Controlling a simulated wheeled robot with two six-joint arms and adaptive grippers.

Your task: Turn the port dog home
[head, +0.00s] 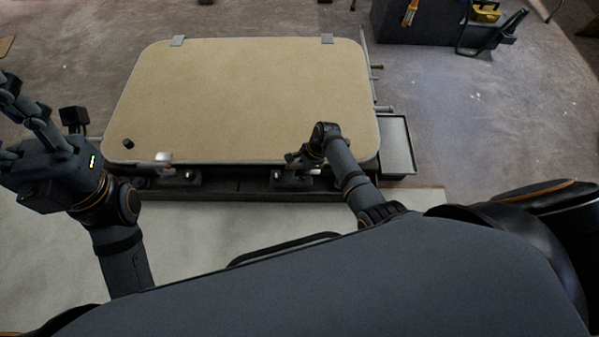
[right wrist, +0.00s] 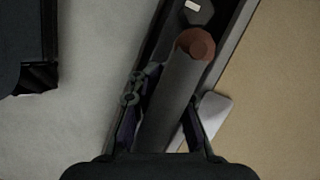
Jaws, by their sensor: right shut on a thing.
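A tan hatch lid (head: 250,100) lies shut, with two metal dogs along its near edge. The left dog (head: 163,158) has a pale plate on the lid edge. My right gripper (head: 302,160) is at the right dog, whose grey handle with a red-brown end shows in the right wrist view (right wrist: 175,95). That handle lies between my right fingers, and they are shut on it. A pale metal plate (right wrist: 212,112) lies beside it on the lid. My right gripper hides much of this dog in the head view. My left gripper (head: 12,125) is raised at the left edge, fingers spread, partly cut off.
Two hinge plates (head: 327,39) sit on the lid's far edge. A small dark knob (head: 128,144) stands on its near left corner. A grey tray (head: 397,145) is right of the lid. A dark tool bench (head: 420,35) stands behind right. Floor around is mostly clear.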

